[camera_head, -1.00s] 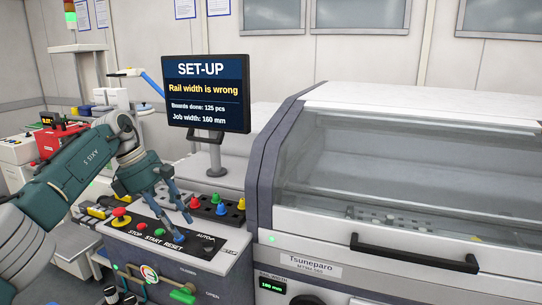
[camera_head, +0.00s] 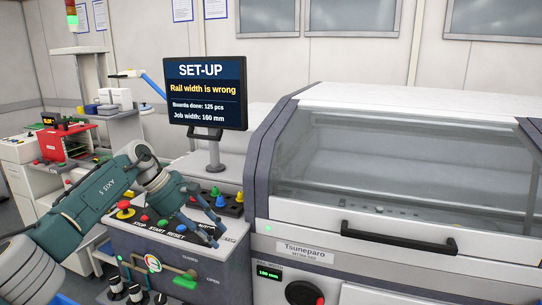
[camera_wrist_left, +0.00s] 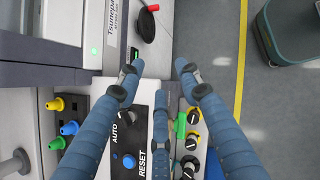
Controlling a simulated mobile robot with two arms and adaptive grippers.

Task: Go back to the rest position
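My left gripper (camera_head: 217,226) hangs over the right part of the sloped control panel (camera_head: 140,228), close to the AUTO and SETUP lettering. In the left wrist view its blue fingers (camera_wrist_left: 158,72) are spread wide with nothing between them. A third finger points at the panel between them. The RESET label and a blue button (camera_wrist_left: 129,161) lie below the fingers. Whether a fingertip touches the panel cannot be told. My right gripper is in neither view.
A monitor (camera_head: 206,93) on a stand reads "Rail width is wrong". Coloured pegs (camera_head: 215,192) stand behind the panel. The machine with its clear hood and black handle (camera_head: 397,238) is at the right. A green lever (camera_head: 185,281) and a black knob (camera_head: 303,294) are on the front.

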